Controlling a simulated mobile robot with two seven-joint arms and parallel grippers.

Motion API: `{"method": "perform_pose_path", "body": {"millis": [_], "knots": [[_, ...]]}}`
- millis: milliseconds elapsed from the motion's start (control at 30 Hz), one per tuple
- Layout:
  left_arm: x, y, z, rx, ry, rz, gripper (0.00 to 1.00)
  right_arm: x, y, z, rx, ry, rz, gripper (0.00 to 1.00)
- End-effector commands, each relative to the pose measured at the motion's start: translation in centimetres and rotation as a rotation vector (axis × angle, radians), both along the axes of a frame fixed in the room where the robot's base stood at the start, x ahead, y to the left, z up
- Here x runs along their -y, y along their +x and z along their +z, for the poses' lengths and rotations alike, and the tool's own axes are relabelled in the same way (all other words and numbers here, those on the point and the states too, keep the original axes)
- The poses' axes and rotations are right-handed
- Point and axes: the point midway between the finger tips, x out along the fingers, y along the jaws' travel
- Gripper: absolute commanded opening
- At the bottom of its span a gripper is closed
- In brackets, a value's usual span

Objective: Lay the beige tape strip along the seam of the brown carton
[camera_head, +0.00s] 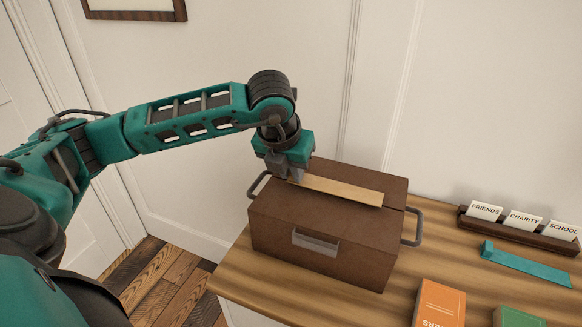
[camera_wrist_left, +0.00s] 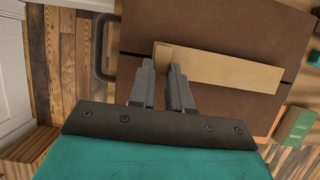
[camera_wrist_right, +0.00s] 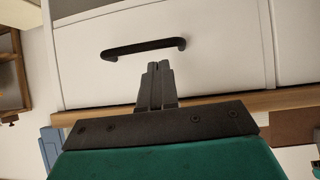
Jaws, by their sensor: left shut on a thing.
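The brown carton (camera_head: 285,222) stands on the wooden surface, its lid closed, with a grey handle on each end and a label holder on the front. The beige tape strip (camera_head: 340,190) lies along the top of the carton, over or very near the seam; whether it touches the lid all along I cannot tell. My left gripper (camera_head: 293,176) is shut on the strip's left end. In the left wrist view the strip (camera_wrist_left: 225,70) runs right from the fingertips across the lid (camera_wrist_left: 215,28). My right gripper (camera_wrist_right: 159,68) is shut and empty, away from the carton, before a white drawer front.
A card holder (camera_head: 520,232) with labelled cards, a teal strip (camera_head: 525,263), an orange book (camera_head: 439,303) and a green book (camera_head: 517,317) lie right of the carton. The wall is close behind. A black drawer handle (camera_wrist_right: 144,48) is near my right gripper.

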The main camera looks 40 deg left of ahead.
Motion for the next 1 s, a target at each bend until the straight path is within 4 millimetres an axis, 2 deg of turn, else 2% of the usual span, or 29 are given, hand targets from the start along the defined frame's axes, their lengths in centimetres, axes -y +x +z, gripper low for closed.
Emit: {"method": "perform_pose_path", "body": {"millis": [700,733,1000], "knots": [[0.0,0.0,-1.3,0.0,-0.001,0.0,0.0,-0.1,0.0,-1.3,0.002,0.001,0.001,0.0],[0.0,0.0,-1.2,0.0,-0.001,0.0,0.21,0.0,0.1,-1.2,0.002,0.001,0.001,0.0],[0.0,0.0,-1.1,0.0,-0.001,0.0,0.46,0.0,0.1,-1.2,0.003,0.001,0.001,0.0]]}}
